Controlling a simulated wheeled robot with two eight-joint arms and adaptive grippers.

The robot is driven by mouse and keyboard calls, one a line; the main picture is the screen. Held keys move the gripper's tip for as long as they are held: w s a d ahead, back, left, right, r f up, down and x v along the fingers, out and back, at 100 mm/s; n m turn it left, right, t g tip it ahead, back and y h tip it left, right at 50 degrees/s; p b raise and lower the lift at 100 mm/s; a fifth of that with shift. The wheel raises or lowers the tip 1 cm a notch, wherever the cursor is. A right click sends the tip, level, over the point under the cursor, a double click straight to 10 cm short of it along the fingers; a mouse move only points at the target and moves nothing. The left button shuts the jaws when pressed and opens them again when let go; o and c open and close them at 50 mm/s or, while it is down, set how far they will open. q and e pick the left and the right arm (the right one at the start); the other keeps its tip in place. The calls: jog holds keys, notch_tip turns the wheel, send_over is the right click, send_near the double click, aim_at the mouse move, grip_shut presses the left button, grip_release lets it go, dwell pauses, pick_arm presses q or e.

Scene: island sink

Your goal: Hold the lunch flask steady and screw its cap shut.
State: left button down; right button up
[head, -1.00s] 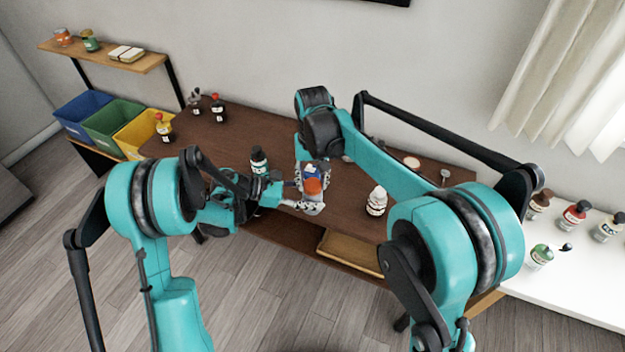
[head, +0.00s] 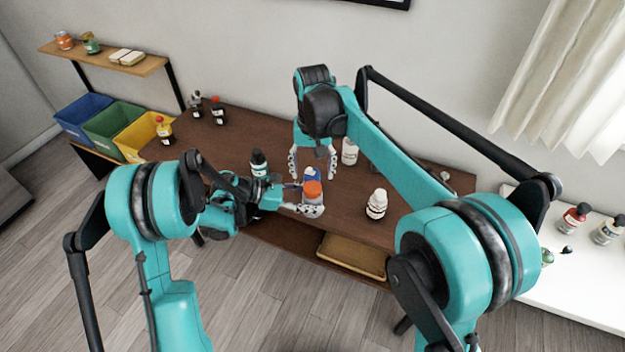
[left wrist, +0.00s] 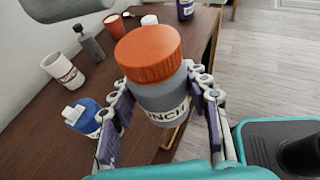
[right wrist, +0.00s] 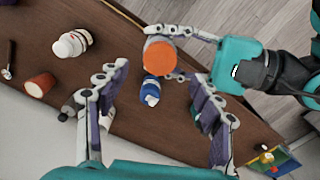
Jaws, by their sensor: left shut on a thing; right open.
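The lunch flask has a grey body (left wrist: 165,100) with a label reading "LUNCH". Its orange cap (left wrist: 148,53) sits on top; I cannot tell how tight it is. My left gripper (head: 309,207) is shut around the flask body and holds it near the table's front edge, roughly upright. In the head view the orange cap (head: 312,188) faces up, with nothing gripping it. My right gripper (head: 313,166) is open and empty, behind and above the flask. In the right wrist view the cap (right wrist: 160,58) shows between its spread fingers, apart from them.
A blue bottle with a white cap (left wrist: 82,117) stands just behind the flask. A dark bottle (head: 259,163) stands left of it, and a white bottle (head: 376,204) to the right.

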notch_tip(320, 180, up, 7)
jog(key=shift+f, duration=0.2)
dwell(0.3)
jog(key=s+d+t, duration=0.3)
jog(key=s+d, duration=0.6)
jog(key=d, duration=0.2)
jog(key=s+d+f+t, duration=0.4)
jog(key=s+d+f, duration=0.4)
jog(key=s, duration=0.4)
jog(key=shift+d+f, duration=0.15)
jog(key=shift+f, duration=0.65)
